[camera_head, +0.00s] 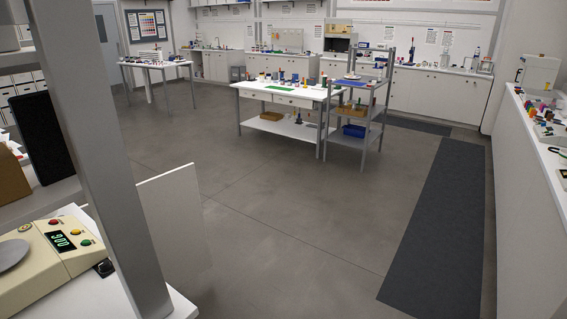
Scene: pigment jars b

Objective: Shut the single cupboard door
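A white flat panel (178,222), which looks like a cupboard door standing open, juts out into the room at the lower left. It stands upright beyond a grey post (95,130), which hides its near edge. Its hinge and the cupboard it belongs to are hidden. Neither my left nor my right gripper is in view.
A bench with a beige balance (60,250) is close at left. A white worktable (285,93) and a grey shelf rack (361,115) stand mid-room. A long counter (535,200) runs along the right, beside a dark mat (440,225). The grey floor (290,220) between is clear.

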